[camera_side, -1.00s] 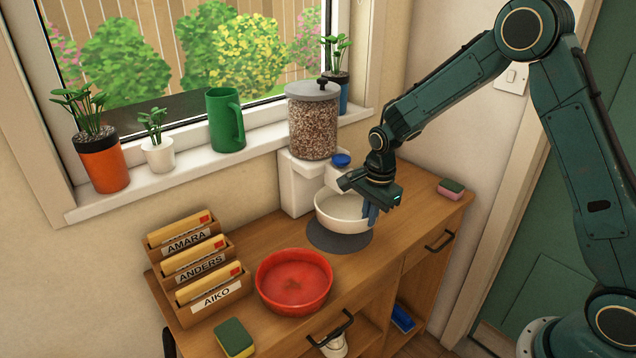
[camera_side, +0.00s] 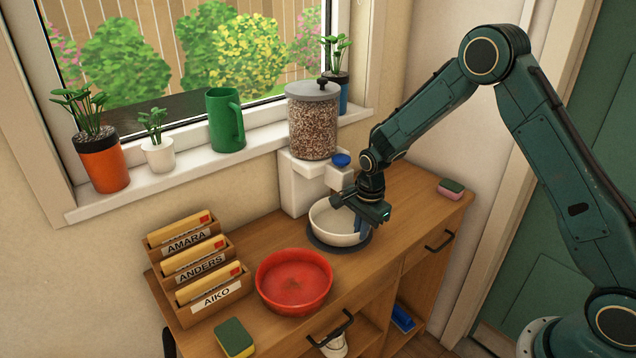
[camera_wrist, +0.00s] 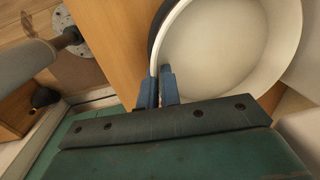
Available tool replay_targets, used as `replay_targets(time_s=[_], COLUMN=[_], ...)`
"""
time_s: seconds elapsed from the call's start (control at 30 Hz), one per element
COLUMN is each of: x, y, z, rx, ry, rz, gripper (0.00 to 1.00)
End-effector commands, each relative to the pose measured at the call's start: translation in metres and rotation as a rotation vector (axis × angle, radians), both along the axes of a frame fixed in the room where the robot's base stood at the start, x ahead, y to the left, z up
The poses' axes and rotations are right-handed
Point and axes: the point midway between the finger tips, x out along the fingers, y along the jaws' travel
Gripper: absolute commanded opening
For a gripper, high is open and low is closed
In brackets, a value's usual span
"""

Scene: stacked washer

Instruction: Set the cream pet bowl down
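The cream pet bowl (camera_side: 330,222) is level over the round dark grey mat (camera_side: 324,247) below the dispenser. Its base looks down on the mat or barely above it; I cannot tell for certain. My gripper (camera_side: 361,228) is at the bowl's right rim, fingers pointing down. In the wrist view the blue fingers (camera_wrist: 158,88) straddle the rim of the bowl (camera_wrist: 215,45), one outside and one inside, pinching the wall. The bowl looks empty.
The dispenser (camera_side: 312,125) on its white base stands behind the bowl. A red bowl (camera_side: 293,281) is front left, beside the letter rack (camera_side: 205,275). A green-yellow sponge (camera_side: 235,338) and a pink sponge (camera_side: 451,188) lie on the wooden cabinet top (camera_side: 405,205).

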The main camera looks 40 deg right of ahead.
Motion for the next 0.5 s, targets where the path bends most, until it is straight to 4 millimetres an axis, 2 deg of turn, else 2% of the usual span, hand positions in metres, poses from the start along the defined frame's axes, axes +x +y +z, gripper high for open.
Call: replay_targets(time_s=[0.17,0.5], x=[0.0040,0.0048], y=[0.0001,0.0001], z=[-0.0120,-0.0132], rx=[0.000,0.001], ry=[-0.002,-0.003], rz=[0.000,-0.001], gripper=[0.00,0.00])
